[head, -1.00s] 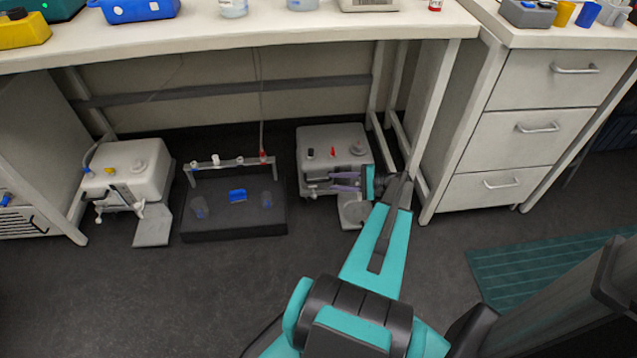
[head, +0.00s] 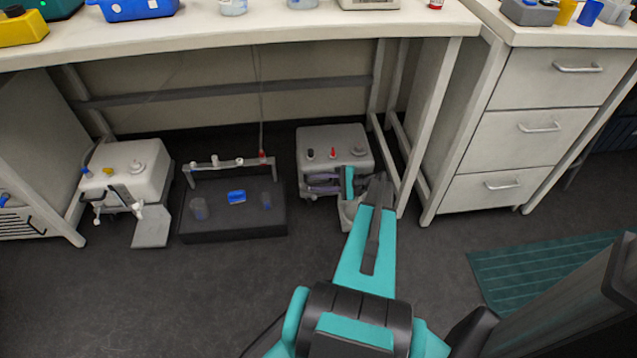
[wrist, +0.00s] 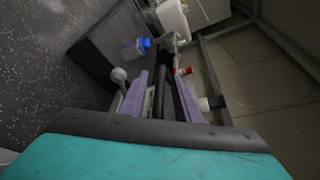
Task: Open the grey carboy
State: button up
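The grey carboy (head: 346,138) stands on the floor under the bench, at the right. It has a black cap, a red cap and a grey cap on top. My gripper (head: 322,184) is low at its front face, pointing left, and hides most of its front fittings. In the wrist view the two purple fingers of my gripper (wrist: 163,95) are apart, with dark shapes showing between them. I cannot tell whether they touch anything. A round pale knob (wrist: 119,74) shows just beside the upper-left finger. A red cap (wrist: 183,72) shows past the other finger.
A dark shaker platform (head: 235,228) with small vessels stands left of the grey carboy. A white carboy (head: 148,165) is farther left. A bench leg (head: 420,165) and drawer cabinet (head: 530,130) stand close on the right. The floor in front is clear.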

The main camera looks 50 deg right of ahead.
grip_shut()
jog(key=shift+s+a, duration=0.15)
jog(key=s+a, duration=1.5)
jog(key=s, duration=0.3)
jog(key=shift+b, duration=0.45)
grip_release()
jog(key=p+v, duration=0.2)
jog(key=v, duration=1.1)
jog(key=shift+s+d+p, duration=0.2)
jog(key=shift+s+p, duration=0.15)
